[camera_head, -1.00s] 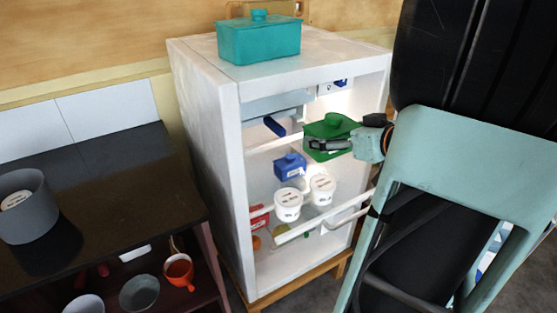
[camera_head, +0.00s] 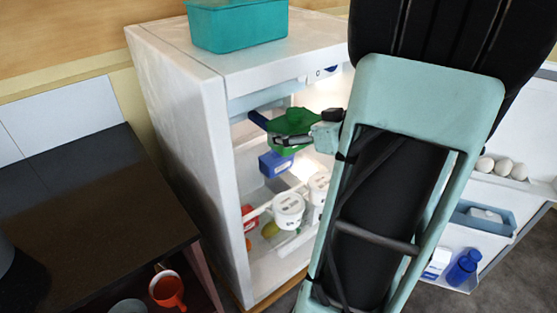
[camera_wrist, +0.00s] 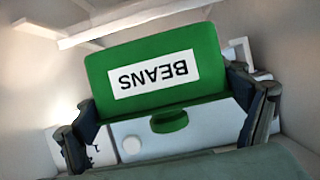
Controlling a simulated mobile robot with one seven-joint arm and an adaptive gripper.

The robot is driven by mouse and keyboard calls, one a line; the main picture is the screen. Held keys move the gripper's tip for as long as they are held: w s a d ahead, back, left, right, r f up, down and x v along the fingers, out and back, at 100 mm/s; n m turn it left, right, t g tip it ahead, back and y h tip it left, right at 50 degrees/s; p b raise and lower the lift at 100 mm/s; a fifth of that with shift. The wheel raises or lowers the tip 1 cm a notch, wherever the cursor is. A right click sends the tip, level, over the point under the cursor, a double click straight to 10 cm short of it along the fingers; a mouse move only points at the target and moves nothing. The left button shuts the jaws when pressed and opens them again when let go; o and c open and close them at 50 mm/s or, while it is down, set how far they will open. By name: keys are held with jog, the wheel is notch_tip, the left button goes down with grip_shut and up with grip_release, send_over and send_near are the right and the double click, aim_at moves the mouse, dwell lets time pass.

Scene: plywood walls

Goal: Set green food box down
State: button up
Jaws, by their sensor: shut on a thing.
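The green food box (camera_head: 292,122) is at the open front of the white fridge in the head view, partly hidden by my gripper and arm. My gripper (camera_head: 292,141) is shut on it. In the wrist view the green box (camera_wrist: 200,48) fills the upper middle, with a white label reading BEANS upside down and a round green knob. My gripper's fingers (camera_wrist: 168,118) show on both sides of it. The box appears held above the blue box (camera_head: 276,163); I cannot tell whether it touches anything below.
The white fridge (camera_head: 182,110) holds white tubs (camera_head: 289,209) and a red box (camera_head: 249,216). A teal box (camera_head: 238,26) stands on its top. The open door at right holds eggs (camera_head: 503,168) and bottles. A dark counter (camera_head: 85,190) is at left.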

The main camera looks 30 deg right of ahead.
aim_at(322, 182)
notch_tip(322, 182, down, 12)
jog(key=b, duration=0.3)
jog(key=shift+w+r, duration=0.1)
jog(key=shift+r, duration=0.05)
jog(key=shift+b, duration=0.3)
jog(key=o, duration=1.9)
jog(key=shift+f, duration=0.2)
jog(key=shift+r, duration=0.2)
jog(key=shift+s+r, duration=0.2)
jog(key=shift+s, duration=0.15)
jog(key=p+v, duration=0.2)
jog(key=v, duration=0.9)
jog(key=shift+s+p, duration=0.2)
jog(key=shift+p, duration=0.15)
jog(key=shift+w+d, duration=0.1)
